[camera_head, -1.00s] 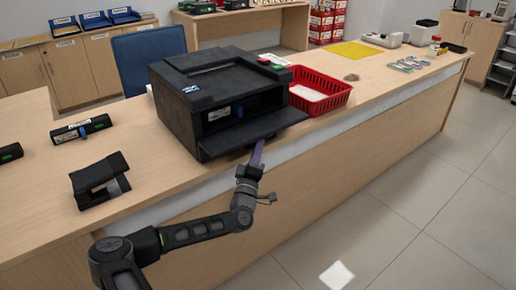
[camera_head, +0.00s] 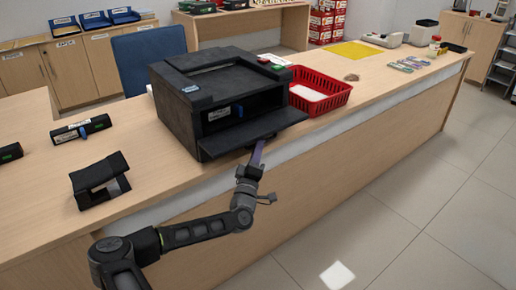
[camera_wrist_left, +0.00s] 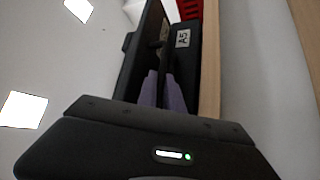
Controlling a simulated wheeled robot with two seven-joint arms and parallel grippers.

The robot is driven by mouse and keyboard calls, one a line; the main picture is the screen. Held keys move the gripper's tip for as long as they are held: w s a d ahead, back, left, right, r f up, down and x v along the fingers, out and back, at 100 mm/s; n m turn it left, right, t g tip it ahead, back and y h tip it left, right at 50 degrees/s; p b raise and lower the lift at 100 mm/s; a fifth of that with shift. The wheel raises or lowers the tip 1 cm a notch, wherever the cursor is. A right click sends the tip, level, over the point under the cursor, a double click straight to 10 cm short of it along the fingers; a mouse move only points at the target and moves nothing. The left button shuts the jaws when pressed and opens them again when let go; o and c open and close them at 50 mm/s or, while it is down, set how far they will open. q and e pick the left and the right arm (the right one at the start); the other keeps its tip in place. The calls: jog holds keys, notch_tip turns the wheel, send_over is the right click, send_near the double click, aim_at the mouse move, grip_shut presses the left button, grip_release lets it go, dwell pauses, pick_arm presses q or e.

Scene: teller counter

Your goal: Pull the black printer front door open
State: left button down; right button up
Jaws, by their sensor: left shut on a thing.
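The black printer (camera_head: 205,95) stands on the teller counter (camera_head: 365,95). Its front door (camera_head: 252,134) is folded down and sticks out over the counter's front edge, about level. My right gripper is not in view.
A red basket (camera_head: 335,97) with white paper stands right of the printer. A black cartridge (camera_head: 80,129) and a black bracket-like stand (camera_head: 100,181) are on the counter at left. A blue chair (camera_head: 148,57) is behind.

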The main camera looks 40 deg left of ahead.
aim_at(260, 139)
pick_arm(q)
jog(key=shift+s+d+r+n+g+p, duration=0.1)
jog(key=shift+d+r+n+g+p, duration=0.15)
jog(key=shift+r+n+g+p, duration=0.85)
jog(key=shift+d+r+n+t+p, duration=0.1)
jog(key=shift+d+r+n+p, duration=0.3)
jog(key=shift+p, duration=1.6)
jog(key=shift+a+r+p, duration=0.1)
jog(key=shift+a+p, duration=0.1)
jog(key=shift+p, duration=0.15)
jog(key=shift+f+n+g, duration=0.2)
jog(key=shift+n+g, duration=0.1)
jog(key=shift+g, duration=0.1)
jog(key=c, duration=1.8)
grip_release()
jog(key=shift+o, duration=0.2)
jog(key=shift+s, duration=0.1)
jog(key=v, duration=0.7)
jog(key=shift+s+d+f+b, duration=0.2)
jog(key=shift+s+b, duration=0.1)
jog(key=shift+b, duration=0.05)
